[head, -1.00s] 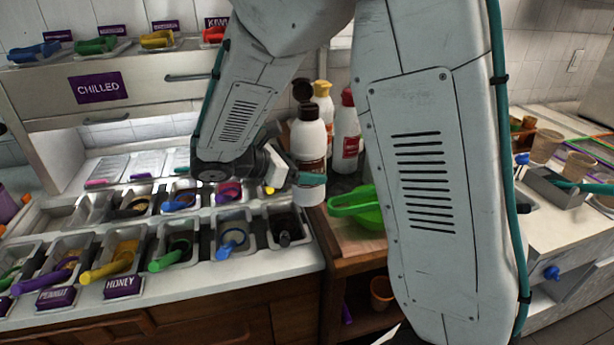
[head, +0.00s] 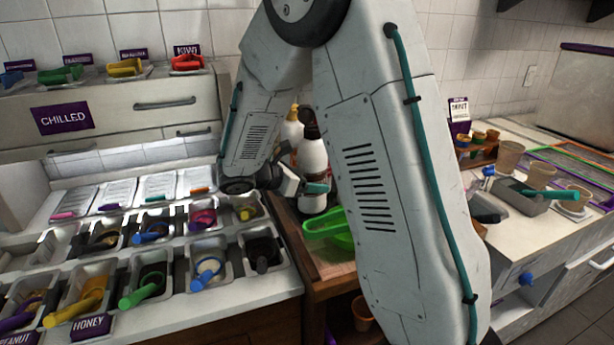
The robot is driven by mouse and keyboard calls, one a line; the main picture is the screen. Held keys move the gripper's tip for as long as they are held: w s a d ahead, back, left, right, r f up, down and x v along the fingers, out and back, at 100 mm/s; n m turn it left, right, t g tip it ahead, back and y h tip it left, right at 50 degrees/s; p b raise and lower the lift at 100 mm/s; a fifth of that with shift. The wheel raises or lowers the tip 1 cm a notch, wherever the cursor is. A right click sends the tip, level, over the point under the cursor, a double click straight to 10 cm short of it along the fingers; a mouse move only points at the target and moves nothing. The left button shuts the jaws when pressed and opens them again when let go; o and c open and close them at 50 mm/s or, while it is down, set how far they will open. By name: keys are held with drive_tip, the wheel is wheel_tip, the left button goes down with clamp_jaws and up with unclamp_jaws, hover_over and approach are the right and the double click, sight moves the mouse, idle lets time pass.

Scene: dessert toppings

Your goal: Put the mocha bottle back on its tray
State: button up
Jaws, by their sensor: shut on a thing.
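The mocha bottle (head: 313,160), white with a dark brown cap, is upright in the head view, left of my forearm. Its label cannot be read. My gripper (head: 316,188), with teal fingertips, is shut on its lower part. My arm hides part of the grip. A yellow-capped bottle (head: 291,130) stands just behind it to the left. The bottle tray cannot be made out behind the arm and bottles, and I cannot tell whether the held bottle's base touches anything.
Topping bins with coloured scoops (head: 207,268) fill the counter at left. Cups (head: 510,157) and a grey container (head: 524,197) stand on the right counter. The tiled wall is close behind.

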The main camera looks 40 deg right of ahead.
drive_tip(key=shift+f, duration=0.7)
drive_tip(key=shift+f, duration=0.15)
drive_tip(key=o, duration=1)
drive_tip(key=shift+c, duration=0.2)
